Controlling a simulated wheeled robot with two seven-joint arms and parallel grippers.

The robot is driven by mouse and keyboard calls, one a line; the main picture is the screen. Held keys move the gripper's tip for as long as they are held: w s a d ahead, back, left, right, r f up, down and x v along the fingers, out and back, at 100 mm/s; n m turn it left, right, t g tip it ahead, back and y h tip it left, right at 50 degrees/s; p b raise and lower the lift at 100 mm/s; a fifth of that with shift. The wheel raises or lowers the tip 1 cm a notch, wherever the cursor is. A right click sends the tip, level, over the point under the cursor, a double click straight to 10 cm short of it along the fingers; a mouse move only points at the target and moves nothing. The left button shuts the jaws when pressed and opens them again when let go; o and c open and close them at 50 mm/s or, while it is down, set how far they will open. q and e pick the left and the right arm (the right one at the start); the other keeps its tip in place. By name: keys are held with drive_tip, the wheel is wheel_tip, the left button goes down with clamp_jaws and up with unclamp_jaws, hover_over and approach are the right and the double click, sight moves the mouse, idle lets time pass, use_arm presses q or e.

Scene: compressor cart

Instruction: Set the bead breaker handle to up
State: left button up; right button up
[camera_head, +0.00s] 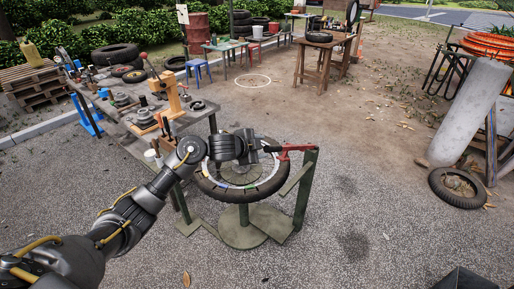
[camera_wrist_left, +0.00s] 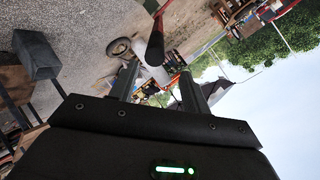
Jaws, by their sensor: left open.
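The bead breaker handle (camera_head: 297,148) is a red lever at the top of a green post (camera_head: 305,190), beside a tire (camera_head: 215,192) lying on a round stand. In the head view it lies roughly level and points left toward my left gripper (camera_head: 268,149). In the left wrist view the handle's black grip (camera_wrist_left: 155,45), with red at its far end, is in front of my left gripper (camera_wrist_left: 160,85). The two fingers are apart with a gap between them. I cannot tell whether they touch the grip. My right gripper is not in view.
A workbench (camera_head: 130,125) with tools and an orange press (camera_head: 166,92) stands to the left, close to my left arm. A grey cylinder (camera_head: 470,110) and a loose tire (camera_head: 457,188) are at the right. The gravel between them and the stand is clear.

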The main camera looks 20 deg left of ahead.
use_arm(q)
drive_tip(key=v, duration=0.2)
drive_tip(key=shift+s+r, duration=0.15)
drive_tip(key=shift+s, duration=0.1)
idle(0.3)
